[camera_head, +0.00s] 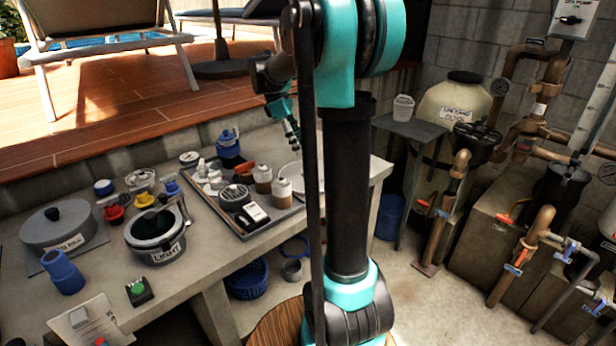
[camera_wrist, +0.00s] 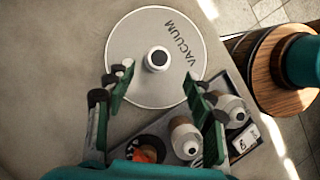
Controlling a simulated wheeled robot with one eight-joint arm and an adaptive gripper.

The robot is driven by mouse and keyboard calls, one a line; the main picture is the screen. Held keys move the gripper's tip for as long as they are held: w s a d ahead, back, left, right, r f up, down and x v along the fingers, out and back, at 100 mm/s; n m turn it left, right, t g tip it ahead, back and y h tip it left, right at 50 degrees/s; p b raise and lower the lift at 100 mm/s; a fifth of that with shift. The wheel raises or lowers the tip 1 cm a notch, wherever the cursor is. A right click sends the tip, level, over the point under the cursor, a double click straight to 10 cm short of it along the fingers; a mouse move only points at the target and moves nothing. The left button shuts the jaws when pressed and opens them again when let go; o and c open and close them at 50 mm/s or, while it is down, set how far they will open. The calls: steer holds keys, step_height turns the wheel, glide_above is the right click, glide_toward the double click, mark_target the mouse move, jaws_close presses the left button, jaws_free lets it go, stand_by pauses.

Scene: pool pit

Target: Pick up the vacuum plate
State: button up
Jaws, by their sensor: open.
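The vacuum plate (camera_wrist: 130,48) is a pale grey disc marked VACUUM, with a raised white ring and dark hole at its centre. It lies flat on the counter in the wrist view. In the head view the plate (camera_head: 287,171) is partly hidden behind my arm. My gripper (camera_wrist: 157,74) is open and empty. Its green-backed fingers are spread on either side of the plate's lower part in the picture, with the central ring between and just beyond the fingertips. In the head view my gripper (camera_head: 294,148) points down above the plate. I cannot tell its exact height.
A dark tray (camera_head: 222,219) with bottles and a gauge-like item sits beside the plate; its bottles show under the right finger in the wrist view. Bare counter lies left of the plate in the wrist view.

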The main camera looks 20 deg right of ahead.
mark_target(308, 161)
steer(key=shift+x, duration=4)
steer(key=shift+d, duration=0.1)
steer(key=shift+c, duration=0.4)
jaws_close()
steer(key=shift+r, duration=0.1)
